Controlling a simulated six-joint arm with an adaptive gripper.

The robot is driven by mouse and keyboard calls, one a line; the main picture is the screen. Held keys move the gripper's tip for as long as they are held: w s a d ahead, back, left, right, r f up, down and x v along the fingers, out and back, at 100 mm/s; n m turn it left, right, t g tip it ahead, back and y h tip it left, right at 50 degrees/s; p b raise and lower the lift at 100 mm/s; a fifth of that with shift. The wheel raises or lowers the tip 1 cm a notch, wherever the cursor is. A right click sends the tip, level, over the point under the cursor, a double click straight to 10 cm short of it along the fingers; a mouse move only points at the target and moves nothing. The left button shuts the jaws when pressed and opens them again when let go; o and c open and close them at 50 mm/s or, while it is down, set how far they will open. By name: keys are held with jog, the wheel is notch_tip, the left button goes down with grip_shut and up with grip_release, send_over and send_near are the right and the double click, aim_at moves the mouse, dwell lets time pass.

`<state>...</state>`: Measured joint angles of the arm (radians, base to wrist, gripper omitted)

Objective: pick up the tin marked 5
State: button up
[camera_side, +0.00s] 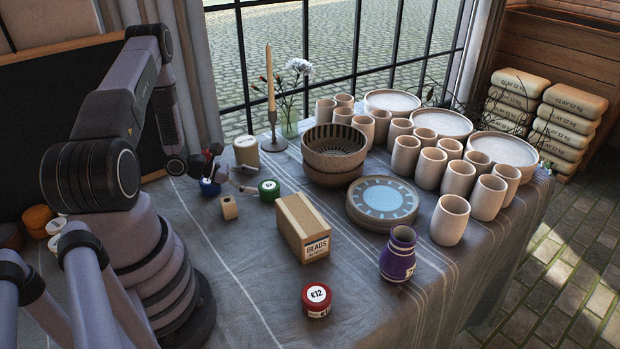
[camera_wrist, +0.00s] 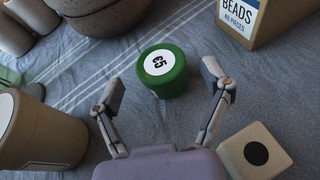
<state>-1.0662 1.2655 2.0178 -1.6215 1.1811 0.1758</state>
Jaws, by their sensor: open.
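The tin marked 5 is a short green round tin (camera_side: 269,190) with a white lid label. In the wrist view, the green tin (camera_wrist: 162,72) stands upright on the cloth ahead of my fingers, its label upside down. My gripper (camera_side: 247,178) is open and empty, just left of the tin in the side view. In the wrist view, my gripper (camera_wrist: 163,88) has its fingers spread to either side of the tin's near part, with a gap on each side.
A cream block with a black dot (camera_wrist: 257,152) lies close to my right finger. A beige canister (camera_wrist: 42,130) stands at left. The beads box (camera_side: 303,227), stacked bowls (camera_side: 333,160), blue tin (camera_side: 210,187) and red tin (camera_side: 316,299) stand around.

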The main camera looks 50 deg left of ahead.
aim_at(278, 189)
jog(key=shift+a+f+n, duration=0.1)
jog(key=shift+f+n, duration=0.2)
jog(key=shift+f, duration=0.3)
jog(key=shift+w+f, duration=0.15)
jog(key=shift+w, duration=0.1)
jog(key=x, duration=0.6)
jog(key=shift+w+d, duration=0.2)
jog(key=shift+d, duration=0.05)
jog(key=c, duration=1.1)
